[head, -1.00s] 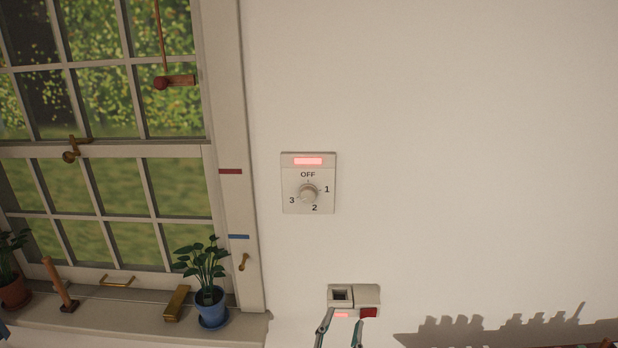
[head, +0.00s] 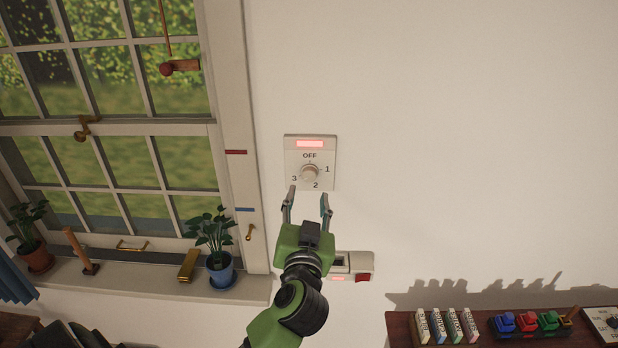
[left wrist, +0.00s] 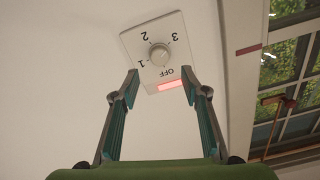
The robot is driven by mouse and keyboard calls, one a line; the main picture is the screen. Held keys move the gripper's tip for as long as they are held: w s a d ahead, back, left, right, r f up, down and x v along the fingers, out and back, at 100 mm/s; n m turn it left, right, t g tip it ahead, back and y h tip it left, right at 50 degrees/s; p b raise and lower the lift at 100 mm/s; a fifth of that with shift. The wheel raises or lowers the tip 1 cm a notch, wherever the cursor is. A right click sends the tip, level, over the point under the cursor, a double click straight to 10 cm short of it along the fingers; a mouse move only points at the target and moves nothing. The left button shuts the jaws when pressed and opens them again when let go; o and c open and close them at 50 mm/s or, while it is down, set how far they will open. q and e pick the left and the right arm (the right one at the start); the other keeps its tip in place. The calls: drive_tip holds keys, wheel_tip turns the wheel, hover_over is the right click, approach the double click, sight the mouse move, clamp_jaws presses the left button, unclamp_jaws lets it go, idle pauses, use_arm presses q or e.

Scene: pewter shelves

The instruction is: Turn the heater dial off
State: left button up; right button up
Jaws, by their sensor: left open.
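The heater dial (head: 310,172) is a round cream knob on a pale wall plate (head: 329,150), marked OFF at the top, then 1, 2 and 3. A red light (head: 310,143) glows above it. I cannot tell which mark the knob points to. My left gripper (head: 308,193) is open and empty, its fingertips just below the knob in the head view. In the left wrist view the knob (left wrist: 159,54) appears upside down, beyond and between the spread fingers (left wrist: 159,82). No contact with the knob shows. My right gripper is not in view.
A second wall box (head: 352,263) with a red switch (head: 363,278) sits below, partly behind my left gripper. The window sill at left holds a plant in a blue pot (head: 221,276) and a brass block (head: 188,265). A shelf (head: 400,330) with small items stands lower right.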

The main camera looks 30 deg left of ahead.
sight(309, 176)
use_arm(q)
drive_tip(key=p+x, duration=0.1)
drive_tip(key=x, duration=0.6)
drive_tip(key=c, duration=1.1)
